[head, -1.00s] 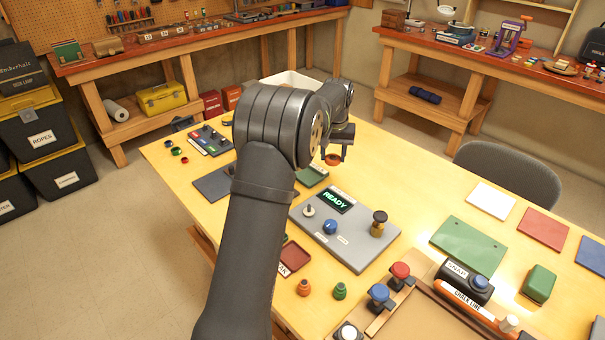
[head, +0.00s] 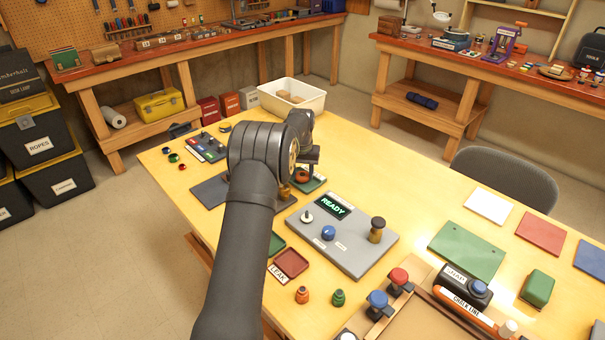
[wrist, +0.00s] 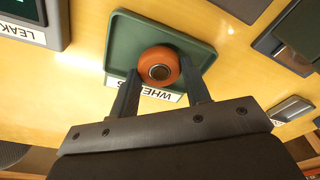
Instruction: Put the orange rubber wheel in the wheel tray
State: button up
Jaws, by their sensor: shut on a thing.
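In the head view the wheel (head: 302,175) shows under my gripper (head: 304,169) at the green tray (head: 316,184), partly hidden by my arm. I cannot tell whether it touches the tray floor.
A red LEAK tray (head: 291,262) lies nearer. A white bin (head: 270,98) stands behind. Bare yellow tabletop lies right of the tray.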

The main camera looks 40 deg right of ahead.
aim_at(302, 177)
jog(key=shift+f, duration=0.4)
jog(key=shift+f, duration=0.2)
jog(key=o, duration=0.7)
jog(key=shift+c, duration=0.2)
notch_tip(302, 177, up, 12)
jog(key=a, duration=0.1)
jog(key=shift+s+r, duration=0.15)
jog(key=shift+s, duration=0.3)
